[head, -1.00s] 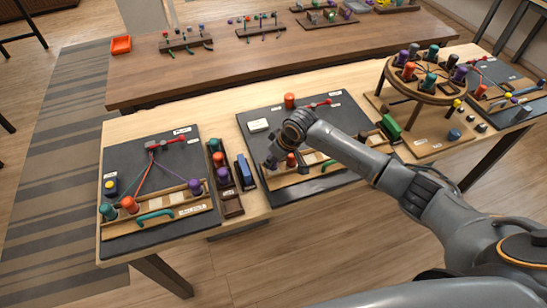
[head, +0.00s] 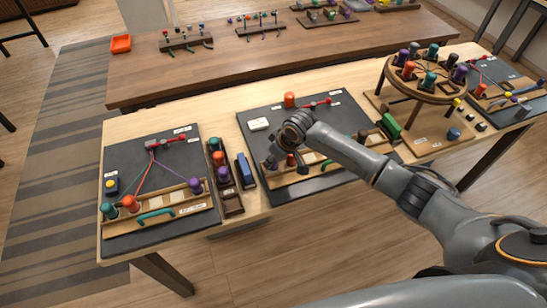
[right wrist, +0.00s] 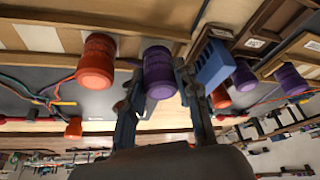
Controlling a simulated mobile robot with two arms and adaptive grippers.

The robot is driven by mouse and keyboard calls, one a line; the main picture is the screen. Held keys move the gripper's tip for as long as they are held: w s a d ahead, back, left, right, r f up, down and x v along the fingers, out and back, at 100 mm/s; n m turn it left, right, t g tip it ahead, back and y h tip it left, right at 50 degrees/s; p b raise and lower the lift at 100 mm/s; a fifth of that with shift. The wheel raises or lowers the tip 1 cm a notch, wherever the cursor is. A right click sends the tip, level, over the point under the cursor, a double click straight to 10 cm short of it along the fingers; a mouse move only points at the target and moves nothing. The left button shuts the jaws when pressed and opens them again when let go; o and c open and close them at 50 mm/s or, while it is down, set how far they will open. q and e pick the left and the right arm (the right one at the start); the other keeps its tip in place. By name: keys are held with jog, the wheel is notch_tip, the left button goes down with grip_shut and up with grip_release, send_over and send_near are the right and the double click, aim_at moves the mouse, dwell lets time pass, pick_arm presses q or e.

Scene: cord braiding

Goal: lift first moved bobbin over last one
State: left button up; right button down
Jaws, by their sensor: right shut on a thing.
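The middle dark mat (head: 345,112) bears a wooden bobbin rack (head: 325,170). My right gripper (head: 273,160) is over the rack's left end. In the right wrist view its fingers (right wrist: 160,88) are shut on a purple bobbin (right wrist: 161,72); whether it is clear of the rack I cannot tell. An orange bobbin (right wrist: 97,62) stands beside it, apart from the fingers, and shows in the head view (head: 291,160). Cords run from the bobbins toward a red clamp (head: 322,103). The gripper and forearm hide part of the rack. My left gripper is out of view.
Left of the mat are a tray of bobbins (head: 232,202) and a blue block (head: 245,168). Another braiding board (head: 150,160) lies at the left. A round stand of bobbins (head: 428,88) is at the right.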

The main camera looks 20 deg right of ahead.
jog(key=shift+f, duration=0.45)
jog(key=c, duration=0.9)
grip_release()
